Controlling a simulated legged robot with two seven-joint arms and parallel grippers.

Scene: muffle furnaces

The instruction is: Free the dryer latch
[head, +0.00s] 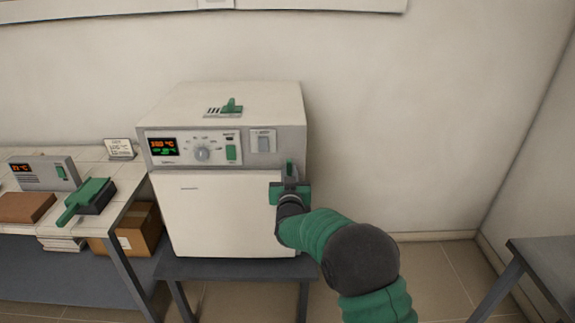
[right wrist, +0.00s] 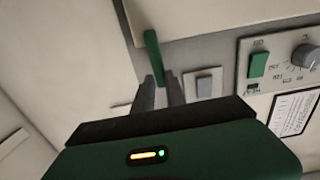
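The dryer is a white box oven (head: 232,210) with a closed front door and a grey control panel, standing on a dark table. Its green latch lever (head: 290,168) sticks up at the door's right edge, partly hidden behind my right gripper. In the right wrist view the latch lever (right wrist: 153,52) stands slightly tilted, its lower end between the fingers. My right gripper (head: 290,183) is at the latch. Its two grey fingertips (right wrist: 160,88) are apart, one on each side of the lever; whether they touch it I cannot tell. My left gripper is not in view.
A green switch lever (head: 232,105) sits on the dryer's top. At left, a tiled bench (head: 125,190) carries a small grey display unit (head: 45,172), a brown block (head: 25,207) and a green-handled dark object (head: 90,198). A grey table (head: 545,255) stands at right; the floor between is clear.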

